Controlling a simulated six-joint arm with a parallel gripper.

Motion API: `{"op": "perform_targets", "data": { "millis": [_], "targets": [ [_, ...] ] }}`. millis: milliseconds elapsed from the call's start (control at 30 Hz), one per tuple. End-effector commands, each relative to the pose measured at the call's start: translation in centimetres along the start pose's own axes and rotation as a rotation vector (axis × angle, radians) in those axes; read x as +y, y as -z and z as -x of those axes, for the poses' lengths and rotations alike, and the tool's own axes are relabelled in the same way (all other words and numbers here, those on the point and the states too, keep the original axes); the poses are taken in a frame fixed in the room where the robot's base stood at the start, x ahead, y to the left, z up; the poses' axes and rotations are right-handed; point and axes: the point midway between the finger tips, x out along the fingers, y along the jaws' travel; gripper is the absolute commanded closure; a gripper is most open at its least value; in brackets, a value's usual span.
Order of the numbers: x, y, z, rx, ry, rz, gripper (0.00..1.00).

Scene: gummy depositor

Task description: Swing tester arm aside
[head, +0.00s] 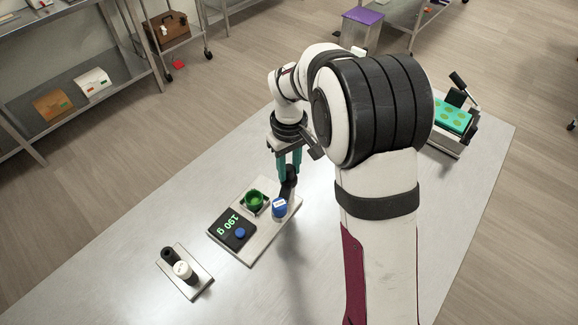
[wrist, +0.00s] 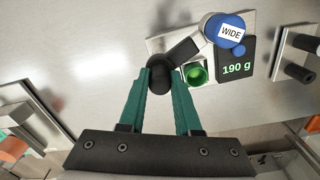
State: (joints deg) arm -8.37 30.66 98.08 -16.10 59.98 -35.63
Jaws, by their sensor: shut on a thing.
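The tester station is a pale plate (head: 240,255) on the metal table, with a black display (head: 232,228) reading 190 g and a green cup (head: 254,201). The display (wrist: 236,68) and cup (wrist: 196,73) also show in the wrist view. The tester arm (wrist: 183,50) is a short dark bar from a black knob (wrist: 160,82) to a blue-topped head (wrist: 224,30) labelled WIDE. In the head view the blue head (head: 280,208) sits beside the cup, not over it. My gripper (head: 289,174) points down with teal fingers shut around the knob; its fingers (wrist: 160,76) flank it in the wrist view.
A teal mold tray (head: 453,117) sits in a dark-framed stand at the far right.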

Motion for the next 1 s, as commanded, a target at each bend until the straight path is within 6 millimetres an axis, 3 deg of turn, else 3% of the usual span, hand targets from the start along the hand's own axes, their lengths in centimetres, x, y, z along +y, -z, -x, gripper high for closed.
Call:
{"op": "perform_targets", "data": {
  "millis": [67,100,267,533,667,1000],
  "targets": [
    [0.0,0.1,0.1,0.002,-0.001,0.000,1.00],
    [0.0,0.1,0.1,0.002,-0.001,0.000,0.65],
    [0.0,0.0,0.1,0.002,0.000,0.000,0.38],
    [0.0,0.0,0.1,0.001,0.000,0.000,0.38],
    [0.0,0.1,1.5,0.005,-0.002,0.000,0.38],
    [0.0,0.1,11.3,0.007,-0.002,-0.001,0.38]
  ]
}}
